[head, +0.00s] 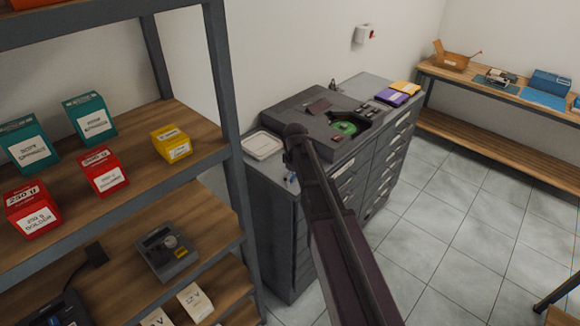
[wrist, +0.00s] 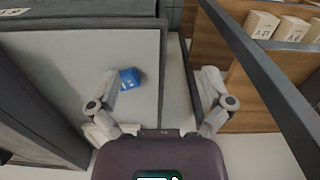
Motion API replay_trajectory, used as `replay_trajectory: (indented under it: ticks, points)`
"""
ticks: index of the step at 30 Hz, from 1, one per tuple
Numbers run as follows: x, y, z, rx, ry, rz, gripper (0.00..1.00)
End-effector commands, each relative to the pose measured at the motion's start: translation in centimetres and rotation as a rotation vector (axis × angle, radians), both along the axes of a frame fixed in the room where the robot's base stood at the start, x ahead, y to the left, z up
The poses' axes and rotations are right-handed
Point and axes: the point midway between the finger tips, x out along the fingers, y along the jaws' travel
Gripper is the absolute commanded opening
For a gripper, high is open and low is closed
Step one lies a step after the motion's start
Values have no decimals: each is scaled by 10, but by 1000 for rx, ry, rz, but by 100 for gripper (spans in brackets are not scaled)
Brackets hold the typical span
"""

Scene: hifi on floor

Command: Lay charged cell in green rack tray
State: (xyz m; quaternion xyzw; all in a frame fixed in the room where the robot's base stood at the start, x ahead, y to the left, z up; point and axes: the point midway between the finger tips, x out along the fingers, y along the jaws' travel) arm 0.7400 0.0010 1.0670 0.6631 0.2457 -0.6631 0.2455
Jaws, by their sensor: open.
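My gripper (wrist: 161,82) is open and empty in the wrist view, its two fingers spread wide. A small blue piece (wrist: 130,78) with pale markings lies on a light grey surface, close beside the left finger; I cannot tell if they touch. A blue and white bit (head: 291,177) also shows at the cabinet top's near edge in the head view, beside my arm. I cannot tell if it is the charged cell. A green round part (head: 343,128) sits in a recess of the dark grey unit (head: 290,112); no other green tray is clear. My arm hides part of the unit.
The drawer cabinet (head: 270,215) carries a white tray (head: 263,145) and purple and yellow boxes (head: 392,97). A shelf rack (head: 228,110) with boxes and a grey device (head: 166,251) stands left. A bench (head: 500,90) is at the back right. Tiled floor is free at right.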

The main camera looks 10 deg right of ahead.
Motion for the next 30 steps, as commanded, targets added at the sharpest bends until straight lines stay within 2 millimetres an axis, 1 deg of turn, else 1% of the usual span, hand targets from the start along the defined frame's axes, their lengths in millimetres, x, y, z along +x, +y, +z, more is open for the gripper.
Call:
replay_trajectory:
  ticks: [1,3,9,12,18,30]
  points:
    - [16,0,20,0,0,32,100]
    - [30,1,34,0,0,81,100]
    - [64,2,65,0,0,207,100]
    - [75,2,74,0,0,253,100]
    - [85,2,82,0,0,299,100]
    - [86,3,81,0,0,304,100]
